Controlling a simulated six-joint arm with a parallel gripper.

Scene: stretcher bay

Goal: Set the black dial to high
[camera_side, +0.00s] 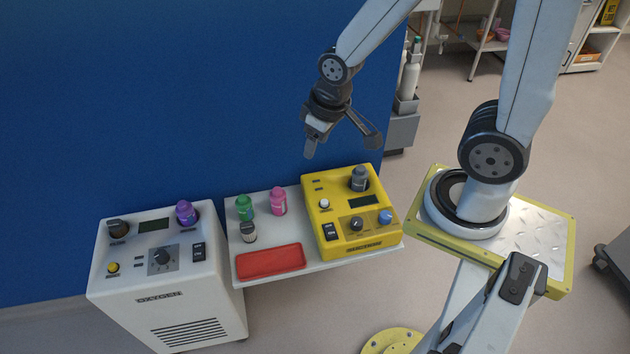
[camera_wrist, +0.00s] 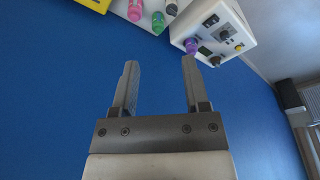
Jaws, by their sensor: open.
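A dark dial (camera_side: 161,257) sits on a grey plate on the top panel of the white oxygen unit (camera_side: 185,312). Another dark dial (camera_side: 357,223) sits on the front of the yellow unit (camera_side: 320,235). Their scale marks are too small to read. My gripper (camera_side: 341,143) is open and empty, high above the back of the yellow unit and apart from both dials. In the wrist view, the open fingers (camera_wrist: 160,65) have blue wall between them. The oxygen unit (camera_wrist: 238,46) shows beyond the right finger, with a dark dial (camera_wrist: 224,34) on it.
A purple bottle (camera_side: 186,212) stands on the oxygen unit, a grey bottle (camera_side: 359,179) on the yellow one. A blue wall (camera_side: 170,90) rises behind.

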